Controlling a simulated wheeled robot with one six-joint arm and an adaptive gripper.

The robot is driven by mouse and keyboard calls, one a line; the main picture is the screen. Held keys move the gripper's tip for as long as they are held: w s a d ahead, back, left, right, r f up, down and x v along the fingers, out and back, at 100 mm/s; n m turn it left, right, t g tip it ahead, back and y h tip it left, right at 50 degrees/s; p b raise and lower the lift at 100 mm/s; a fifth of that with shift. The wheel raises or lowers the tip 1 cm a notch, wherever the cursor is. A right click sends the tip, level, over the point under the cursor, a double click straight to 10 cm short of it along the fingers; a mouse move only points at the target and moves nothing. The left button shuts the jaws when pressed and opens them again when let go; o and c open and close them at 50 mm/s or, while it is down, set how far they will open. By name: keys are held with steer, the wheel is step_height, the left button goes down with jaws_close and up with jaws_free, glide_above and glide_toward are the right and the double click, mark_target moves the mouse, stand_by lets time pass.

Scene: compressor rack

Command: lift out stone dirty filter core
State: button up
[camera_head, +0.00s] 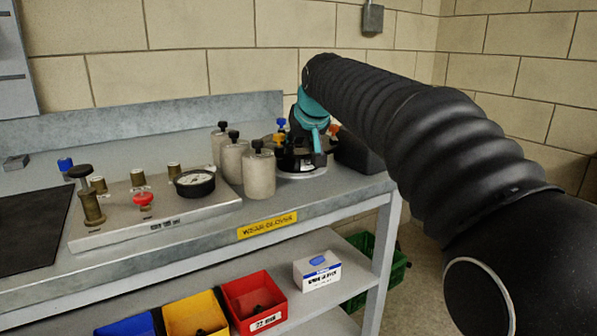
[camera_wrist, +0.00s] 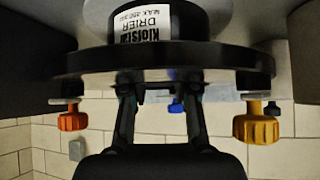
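The drier housing (camera_head: 300,158), a dark round body with a black flange and white label, stands at the bench's right end. Its label (camera_wrist: 146,27) and flange (camera_wrist: 165,60) show upside down in the wrist view. An orange knob (camera_wrist: 72,119), a yellow knob (camera_wrist: 256,122) and a blue knob (camera_wrist: 176,107) sit around the flange. My gripper (camera_wrist: 160,90) is at the flange with its fingers apart; the blue knob shows between them, farther back. I see nothing held. No core shows inside the housing; its interior is hidden.
Stone-coloured cylinders with black knobs (camera_head: 259,173) (camera_head: 234,158) (camera_head: 220,138) stand just left of the housing. A dark mat (camera_head: 30,235) lies at far left. Bins (camera_head: 255,300) and a white box (camera_head: 317,271) sit below.

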jaws_close()
steer(key=shift+r, duration=0.15)
step_height(320, 180, up, 18)
steer(key=p, duration=0.2)
steer(key=shift+f, duration=0.2)
stand_by(0.4)
